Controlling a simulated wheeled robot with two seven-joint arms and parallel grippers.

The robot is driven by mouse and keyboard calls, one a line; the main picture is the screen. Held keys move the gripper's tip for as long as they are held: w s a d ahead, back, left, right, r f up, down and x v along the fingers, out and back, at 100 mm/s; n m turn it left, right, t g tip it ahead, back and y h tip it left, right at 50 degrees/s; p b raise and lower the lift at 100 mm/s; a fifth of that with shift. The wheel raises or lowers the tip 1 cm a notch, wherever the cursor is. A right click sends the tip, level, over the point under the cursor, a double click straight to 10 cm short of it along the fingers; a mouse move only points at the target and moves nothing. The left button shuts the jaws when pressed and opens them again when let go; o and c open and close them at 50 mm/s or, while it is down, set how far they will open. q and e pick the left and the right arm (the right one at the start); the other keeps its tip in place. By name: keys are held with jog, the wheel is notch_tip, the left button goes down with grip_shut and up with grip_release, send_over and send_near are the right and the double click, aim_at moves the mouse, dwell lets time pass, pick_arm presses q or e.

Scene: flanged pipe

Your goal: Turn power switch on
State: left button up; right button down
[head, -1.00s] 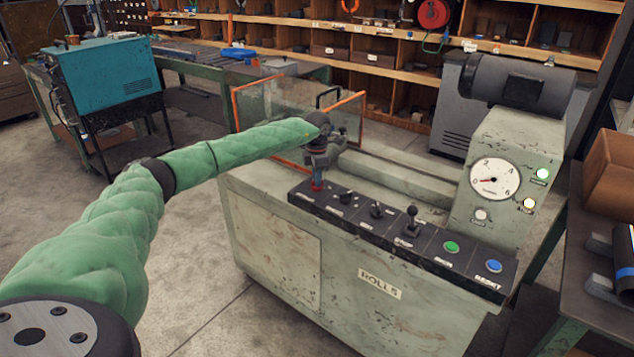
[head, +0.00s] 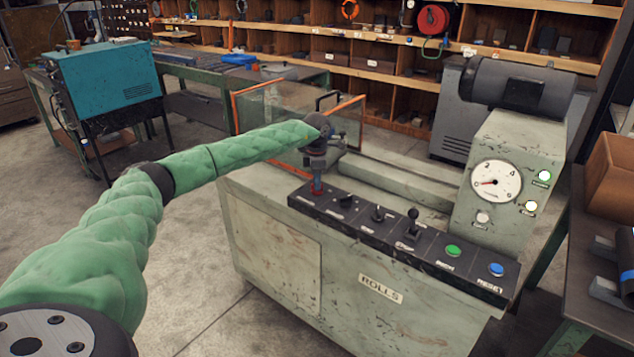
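The dark control panel (head: 430,243) runs along the front top of the pale green machine. I cannot read which control is labelled power. My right gripper is not in view.
An orange-framed clear guard (head: 280,110) stands behind my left gripper. A brown box (head: 612,180) sits on a bench at right.

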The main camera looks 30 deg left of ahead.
pick_arm(q)
jog(key=shift+o, duration=0.4)
jog(key=shift+f, duration=0.1)
